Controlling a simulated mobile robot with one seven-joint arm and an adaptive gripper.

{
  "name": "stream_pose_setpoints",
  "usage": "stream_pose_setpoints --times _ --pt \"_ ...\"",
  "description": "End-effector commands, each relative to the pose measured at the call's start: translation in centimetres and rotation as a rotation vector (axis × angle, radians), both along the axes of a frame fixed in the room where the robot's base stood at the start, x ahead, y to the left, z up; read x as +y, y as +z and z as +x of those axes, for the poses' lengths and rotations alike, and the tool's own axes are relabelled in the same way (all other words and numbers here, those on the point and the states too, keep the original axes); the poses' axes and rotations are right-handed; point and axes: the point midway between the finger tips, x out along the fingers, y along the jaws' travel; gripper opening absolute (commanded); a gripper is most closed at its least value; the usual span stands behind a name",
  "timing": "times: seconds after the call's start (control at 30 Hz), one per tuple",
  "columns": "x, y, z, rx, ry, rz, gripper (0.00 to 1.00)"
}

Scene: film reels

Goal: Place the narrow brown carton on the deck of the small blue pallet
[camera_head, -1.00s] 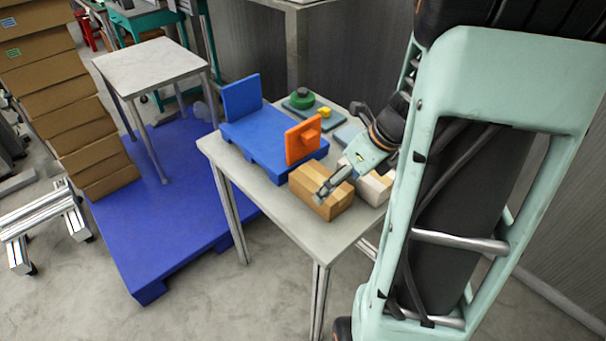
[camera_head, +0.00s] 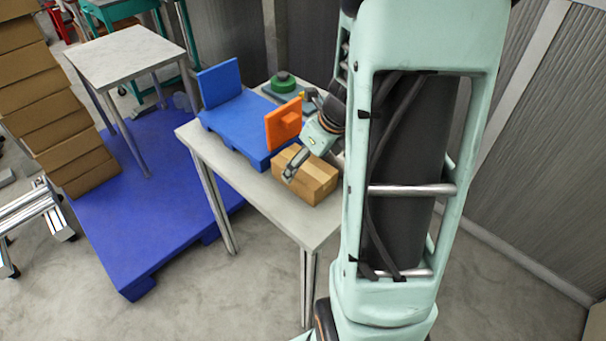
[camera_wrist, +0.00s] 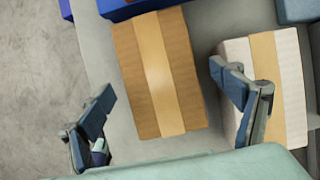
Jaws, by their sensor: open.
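The narrow brown carton (camera_head: 317,182) lies on the grey table, beside the small blue pallet (camera_head: 240,122). In the wrist view the carton (camera_wrist: 185,55) shows a pale tape strip along its top. My gripper (camera_head: 302,158) is open and empty over the carton. In the wrist view my gripper's (camera_wrist: 161,83) fingers are spread, one left of the carton and one right, over the white carton's side. I cannot tell their height exactly. A corner of the pallet (camera_wrist: 125,8) shows at the top of the wrist view.
A white carton (camera_wrist: 290,85) stands close to the brown carton's right. An orange panel (camera_head: 281,128) stands upright at the pallet's near end and a blue panel (camera_head: 220,83) at its far end. The pallet's deck between them is bare. The table's (camera_head: 265,195) front-left strip is clear.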

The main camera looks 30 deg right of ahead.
Motion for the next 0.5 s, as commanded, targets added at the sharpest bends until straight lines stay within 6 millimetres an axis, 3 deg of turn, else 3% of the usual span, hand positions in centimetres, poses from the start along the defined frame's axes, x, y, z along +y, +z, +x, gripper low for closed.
stream_pose_setpoints --times 0.1,0.37,0.5 --pt "0.3 -2.1 0.6 0.002 -0.001 0.001 0.85" --pt "0.4 -2.3 0.9 -0.001 0.0 -0.001 0.85" --pt "0.4 -2.3 0.9 -0.001 0.0 0.0 0.72"
